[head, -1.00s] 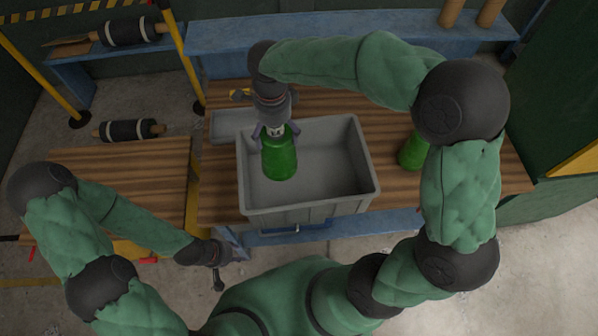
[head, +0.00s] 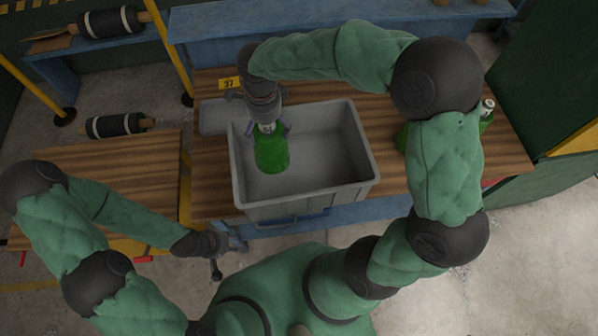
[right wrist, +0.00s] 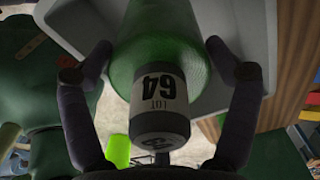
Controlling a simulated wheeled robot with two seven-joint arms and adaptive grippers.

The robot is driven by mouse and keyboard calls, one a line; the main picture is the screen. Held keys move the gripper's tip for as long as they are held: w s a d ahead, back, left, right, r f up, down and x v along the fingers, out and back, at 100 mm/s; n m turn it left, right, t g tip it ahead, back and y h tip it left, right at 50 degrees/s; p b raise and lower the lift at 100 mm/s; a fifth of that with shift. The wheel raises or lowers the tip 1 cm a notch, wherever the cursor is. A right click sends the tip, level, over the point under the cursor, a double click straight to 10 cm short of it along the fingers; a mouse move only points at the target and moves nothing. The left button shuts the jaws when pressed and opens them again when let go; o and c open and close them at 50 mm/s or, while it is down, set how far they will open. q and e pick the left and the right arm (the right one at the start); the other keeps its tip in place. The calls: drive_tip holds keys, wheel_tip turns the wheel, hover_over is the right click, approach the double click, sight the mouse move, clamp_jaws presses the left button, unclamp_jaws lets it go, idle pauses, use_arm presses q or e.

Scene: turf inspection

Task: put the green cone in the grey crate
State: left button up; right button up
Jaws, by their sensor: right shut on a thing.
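The green cone (head: 271,155) is in the left part of the grey crate's opening, narrow end up. Whether its base touches the crate floor I cannot tell. The grey crate (head: 306,201) stands on the wooden table and otherwise looks empty. My right gripper (head: 268,129) comes from above and is shut on the cone's upper part. In the right wrist view its fingers flank the green cone (right wrist: 158,55), with a label reading LOT 64.
Another green object (head: 487,112) with a pale top stands on the right of the table, partly behind my right arm. A yellow tag marked 37 (head: 229,83) lies behind the crate. A dark roller (head: 115,125) lies at the left. The left wooden table (head: 150,160) looks bare.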

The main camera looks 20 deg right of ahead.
drive_tip(key=shift+f+b, duration=0.7)
drive_tip(key=shift+f, duration=4.6)
drive_tip(key=o, duration=1.4)
drive_tip(key=shift+f, duration=0.1)
drive_tip(key=shift+o, duration=0.2)
drive_tip(key=shift+r, duration=0.25)
wheel_tip(320, 180, up, 12)
drive_tip(key=shift+f+p, duration=0.1)
drive_tip(key=shift+p, duration=0.7)
